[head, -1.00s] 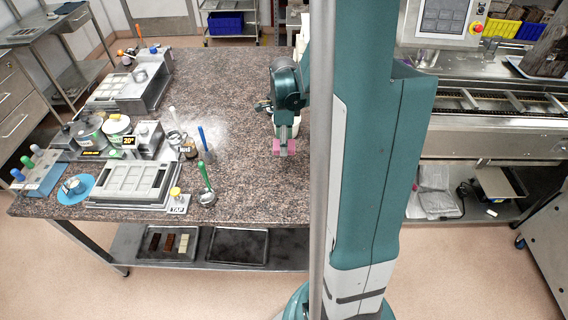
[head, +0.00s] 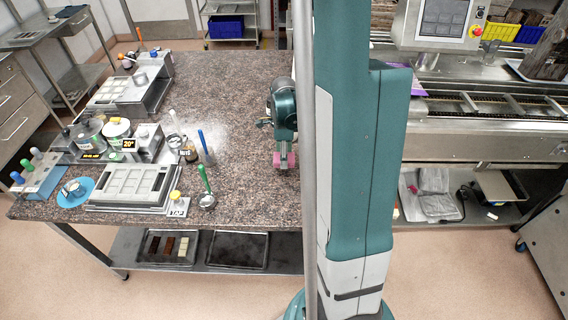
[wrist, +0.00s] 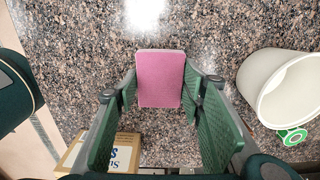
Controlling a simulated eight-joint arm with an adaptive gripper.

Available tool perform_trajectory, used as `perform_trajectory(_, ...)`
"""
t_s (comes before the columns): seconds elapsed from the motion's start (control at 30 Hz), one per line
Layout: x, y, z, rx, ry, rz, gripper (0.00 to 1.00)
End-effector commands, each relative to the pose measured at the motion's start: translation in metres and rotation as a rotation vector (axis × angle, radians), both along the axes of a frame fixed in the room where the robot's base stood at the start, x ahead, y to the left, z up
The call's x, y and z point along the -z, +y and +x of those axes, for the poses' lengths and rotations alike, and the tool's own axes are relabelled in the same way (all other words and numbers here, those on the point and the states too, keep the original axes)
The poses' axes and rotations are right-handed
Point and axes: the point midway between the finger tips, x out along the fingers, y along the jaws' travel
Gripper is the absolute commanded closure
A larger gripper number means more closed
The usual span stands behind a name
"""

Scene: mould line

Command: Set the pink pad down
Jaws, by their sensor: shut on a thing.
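The pink pad (wrist: 160,78) is between the fingers of my gripper (wrist: 161,92) in the wrist view, its broad face toward the camera. The green-lined fingers are shut on its two sides. In the head view the pad (head: 284,160) hangs under my gripper (head: 283,148), over the right part of the speckled granite table (head: 245,185). I cannot tell whether its underside touches the granite.
A white tub (wrist: 268,92) with a green tag lies right of the pad in the wrist view. A cardboard box (wrist: 122,158) is at lower left. Moulds (head: 130,187), a green-handled ladle (head: 206,198) and a blue-handled tool (head: 204,145) stand left on the table. Granite around the pad is bare.

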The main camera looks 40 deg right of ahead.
Motion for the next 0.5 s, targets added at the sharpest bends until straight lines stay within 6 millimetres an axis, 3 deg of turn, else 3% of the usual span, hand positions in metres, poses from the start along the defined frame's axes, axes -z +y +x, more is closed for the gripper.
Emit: perform_trajectory(0.5,0.036,0.0,0.0,0.0,0.0,0.0,0.71)
